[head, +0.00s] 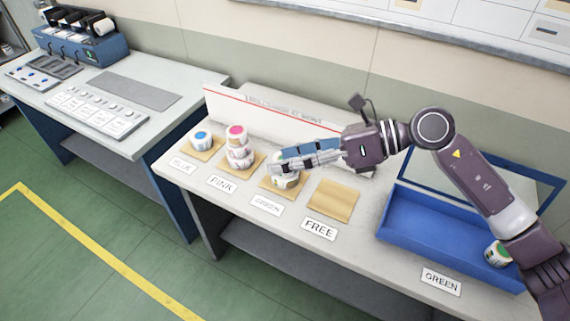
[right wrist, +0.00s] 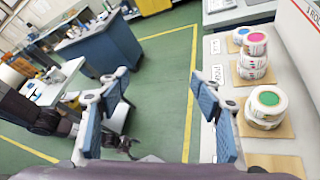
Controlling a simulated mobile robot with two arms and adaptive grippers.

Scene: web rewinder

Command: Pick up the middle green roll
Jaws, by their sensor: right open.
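Green-cored white rolls (head: 285,181) are stacked on a tan pad behind the GREEN label, partly hidden by my right gripper in the head view. The right wrist view shows two rolls in this stack, the upper one (right wrist: 267,101) with a green core face. Another green roll (head: 498,254) lies in the blue bin at the right. My right gripper (head: 280,163) is open, with its fingers at the green stack. In the right wrist view, floor shows between the fingers (right wrist: 160,122), and the stack stands just right of the right finger. My left gripper does not show clearly.
A blue roll (head: 202,139) and stacked pink rolls (head: 238,147) stand left of the green stack. The FREE pad (head: 334,200) is empty. The blue bin (head: 440,229) is at the right. A low white panel (head: 270,112) runs along the back.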

